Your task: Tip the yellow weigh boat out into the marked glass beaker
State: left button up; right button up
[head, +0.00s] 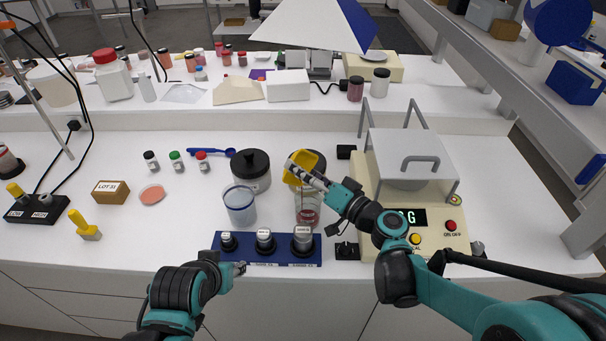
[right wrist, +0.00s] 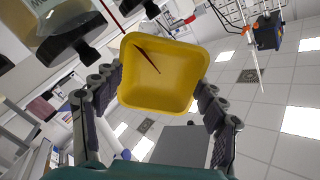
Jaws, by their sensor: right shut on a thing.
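The yellow weigh boat (head: 301,164) is tilted above a glass beaker (head: 307,214) with red at its bottom. My right gripper (head: 312,180) is shut on the boat. In the right wrist view the boat (right wrist: 158,75) sits between the fingers (right wrist: 160,105), with a dark red streak across it. A second glass beaker (head: 239,206), pale bluish, stands to the left. I cannot make out which beaker bears the mark. My left gripper (head: 240,268) is low at the bench's front edge, away from the boat; its jaws are too small to read.
A blue tray (head: 285,263) with several labelled weights lies in front of the beakers. A black-lidded jar (head: 251,171) stands behind them; another is partly hidden behind the boat. A balance (head: 410,190) stands at the right.

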jog(key=shift+s+d+f+t+y+b, duration=0.1)
jog(key=shift+s+d+t+y+b, duration=0.25)
jog(key=shift+b, duration=0.7)
jog(key=shift+s+d+f+t+y+b, duration=0.1)
jog(key=shift+t+y+b, duration=0.35)
jog(key=shift+b, duration=0.6)
